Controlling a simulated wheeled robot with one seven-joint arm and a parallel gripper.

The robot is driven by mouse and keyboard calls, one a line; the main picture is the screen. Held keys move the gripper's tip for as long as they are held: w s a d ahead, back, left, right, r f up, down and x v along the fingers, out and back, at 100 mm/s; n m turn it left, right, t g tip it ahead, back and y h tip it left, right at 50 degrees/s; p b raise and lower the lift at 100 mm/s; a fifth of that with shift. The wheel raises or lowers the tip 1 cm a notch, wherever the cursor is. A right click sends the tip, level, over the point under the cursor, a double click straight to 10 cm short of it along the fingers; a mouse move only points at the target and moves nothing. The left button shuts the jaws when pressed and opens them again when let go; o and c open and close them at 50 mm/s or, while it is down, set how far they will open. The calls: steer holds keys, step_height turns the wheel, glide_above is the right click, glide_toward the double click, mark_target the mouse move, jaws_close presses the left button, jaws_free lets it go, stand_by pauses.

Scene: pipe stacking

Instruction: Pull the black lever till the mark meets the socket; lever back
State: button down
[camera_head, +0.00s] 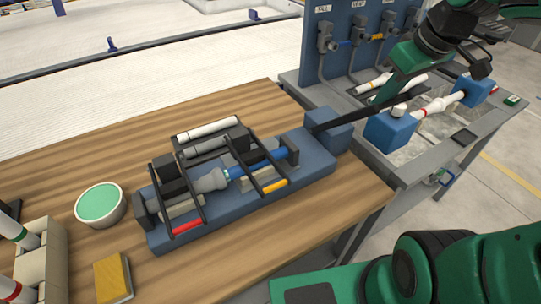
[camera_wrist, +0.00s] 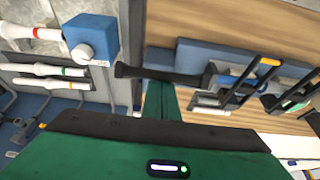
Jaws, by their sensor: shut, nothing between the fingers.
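The black lever (camera_head: 352,114) runs from the blue puller's right end up and right to my gripper. It also shows in the wrist view (camera_wrist: 158,74). My gripper (camera_head: 388,97) is shut and empty at the lever's outer part; its green end (camera_wrist: 165,98) overlaps the lever in the wrist view. I cannot tell whether they touch. The blue puller base (camera_head: 315,165) lies on the wooden table. In it, a blue pipe (camera_head: 246,171) points left into a grey socket (camera_head: 208,182). A pale green-white mark (camera_head: 228,174) shows beside the socket mouth; any gap is too small to tell.
Black clamp frames with a red grip (camera_head: 187,226) and a yellow grip (camera_head: 274,186) stand over the puller. A green-topped tub (camera_head: 100,205) is left of it. A grey bench with blue blocks (camera_head: 390,131) and a white pipe (camera_head: 428,108) lies close under my arm.

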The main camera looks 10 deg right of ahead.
steer(key=shift+s+d+f, duration=0.3)
steer(key=shift+s+f, duration=0.55)
stand_by(2.1)
steer(key=shift+w, duration=0.1)
steer(key=w+a+v, duration=0.1)
steer(key=v, duration=0.7)
steer(key=shift+d+r, duration=0.35)
steer(key=shift+r, duration=0.2)
stand_by(0.6)
